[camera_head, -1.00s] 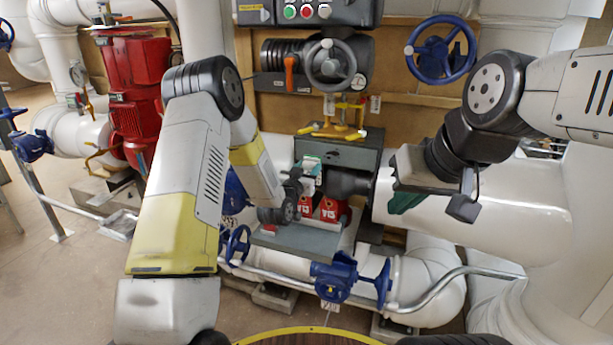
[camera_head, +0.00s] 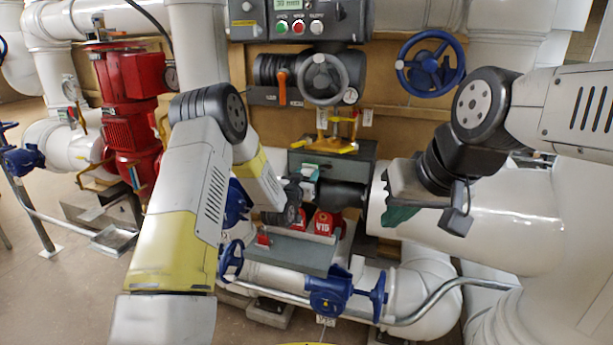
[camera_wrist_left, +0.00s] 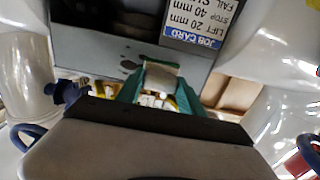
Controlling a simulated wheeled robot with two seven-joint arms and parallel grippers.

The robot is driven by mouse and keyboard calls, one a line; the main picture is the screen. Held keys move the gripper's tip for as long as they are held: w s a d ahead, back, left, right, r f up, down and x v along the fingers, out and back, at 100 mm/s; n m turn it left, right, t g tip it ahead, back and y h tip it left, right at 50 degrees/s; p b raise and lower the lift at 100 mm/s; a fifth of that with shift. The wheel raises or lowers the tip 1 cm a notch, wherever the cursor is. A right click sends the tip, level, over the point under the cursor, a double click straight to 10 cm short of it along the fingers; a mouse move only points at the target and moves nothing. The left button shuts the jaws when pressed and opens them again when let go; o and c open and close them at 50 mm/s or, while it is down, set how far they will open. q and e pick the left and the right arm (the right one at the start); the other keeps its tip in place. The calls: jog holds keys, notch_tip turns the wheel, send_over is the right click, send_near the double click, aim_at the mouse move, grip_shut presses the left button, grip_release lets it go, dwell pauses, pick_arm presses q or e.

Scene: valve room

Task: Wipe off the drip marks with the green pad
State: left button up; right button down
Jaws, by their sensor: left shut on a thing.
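My left gripper (camera_head: 304,183) is in front of the left part of the grey box (camera_head: 362,152), shut on the green pad (camera_head: 309,167). In the left wrist view the pad (camera_wrist_left: 161,78) is a pale block with a thin green edge between green fingers (camera_wrist_left: 160,97). Its far edge is at or close to the grey face; I cannot tell if it touches. Dark drip marks (camera_wrist_left: 130,65) show on that face just left of the pad. Other marks may be hidden. My right gripper (camera_head: 402,214) is to the right, before the white pipe; its finger gap is unclear.
A job card (camera_wrist_left: 194,22) is on the grey face. A yellow clamp (camera_head: 337,138) stands above the box. Red tags (camera_head: 325,223), a grey shelf (camera_head: 292,252) and a blue valve (camera_head: 331,291) are below. A white pipe (camera_head: 500,215) lies at the right.

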pick_arm(q)
jog(key=shift+x, duration=0.95)
dwell(0.3)
jog(key=shift+s+d, duration=0.4)
jog(key=shift+d, duration=0.75)
jog(key=shift+s+d, duration=0.35)
jog(key=shift+d, duration=0.85)
jog(key=shift+s+d, duration=0.4)
jog(key=shift+d, duration=0.75)
jog(key=shift+a, duration=0.15)
jog(key=shift+w+a, duration=0.4)
jog(key=shift+a, duration=0.75)
jog(key=shift+w+a, duration=0.45)
jog(key=shift+a, duration=0.7)
jog(key=shift+w+a, duration=0.4)
jog(key=shift+a, duration=0.75)
jog(key=shift+d+r, duration=0.1)
jog(key=shift+r, duration=0.2)
jog(key=shift+s+d+f, duration=0.1)
jog(key=shift+s+d, duration=0.3)
jog(key=shift+d, duration=0.75)
jog(key=shift+s+d+r, duration=0.1)
jog(key=shift+s+d, duration=0.35)
jog(key=shift+d, duration=0.75)
jog(key=shift+s+d+f, duration=0.1)
jog(key=shift+s+d, duration=0.3)
jog(key=shift+d, duration=0.75)
jog(key=shift+w, duration=0.1)
